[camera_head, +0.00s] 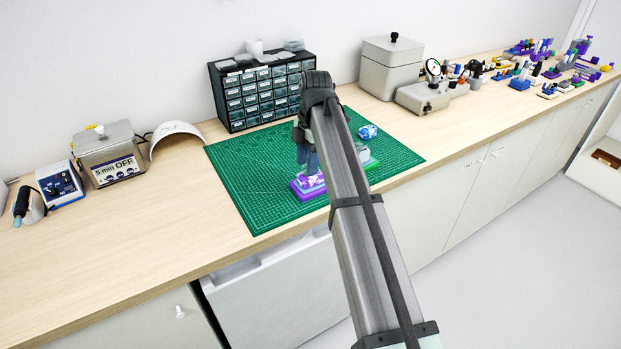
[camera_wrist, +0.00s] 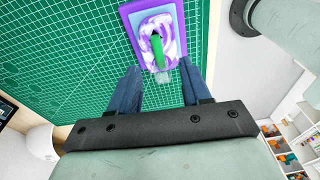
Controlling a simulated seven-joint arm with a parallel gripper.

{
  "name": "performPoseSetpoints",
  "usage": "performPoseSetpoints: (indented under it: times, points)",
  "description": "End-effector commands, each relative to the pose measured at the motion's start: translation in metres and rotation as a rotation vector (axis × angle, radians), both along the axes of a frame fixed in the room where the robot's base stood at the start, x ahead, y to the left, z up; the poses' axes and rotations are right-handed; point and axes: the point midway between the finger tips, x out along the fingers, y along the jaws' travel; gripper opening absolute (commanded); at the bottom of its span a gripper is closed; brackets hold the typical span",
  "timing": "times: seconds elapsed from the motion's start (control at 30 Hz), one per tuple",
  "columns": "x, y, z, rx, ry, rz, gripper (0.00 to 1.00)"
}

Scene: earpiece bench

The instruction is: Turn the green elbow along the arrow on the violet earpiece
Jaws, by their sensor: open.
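The violet earpiece (camera_wrist: 142,26) shows in the wrist view as marbled violet and white on a light-blue plate with a purple base (camera_wrist: 127,10). The green elbow (camera_wrist: 159,52) stands out from its middle, with a clear piece at its near end. In the head view, the purple base (camera_head: 308,192) lies on the mat, and the elbow cannot be made out there. My gripper (camera_wrist: 160,70) is open, its two blue fingers apart on either side of the elbow's near end. I cannot tell if they touch anything. It also shows in the head view (camera_head: 308,172), pointing down over the earpiece.
A green cutting mat (camera_head: 245,175) covers the bench here. A light-green block (camera_head: 370,162) and a blue-and-white round piece (camera_head: 368,132) are right of my gripper. A drawer cabinet (camera_head: 262,92) stands behind. The mat's left part is clear.

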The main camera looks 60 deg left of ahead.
Motion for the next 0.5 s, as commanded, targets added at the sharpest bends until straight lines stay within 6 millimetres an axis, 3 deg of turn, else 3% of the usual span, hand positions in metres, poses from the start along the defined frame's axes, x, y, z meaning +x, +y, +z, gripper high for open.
performPoseSetpoints:
  times: [0.27, 0.5]
  points:
    - [0.002, 0.001, 0.014, 0.001, 0.0, 0.0, 0.48]
    - [0.008, 0.003, 0.057, 0.002, -0.001, 0.0, 0.48]
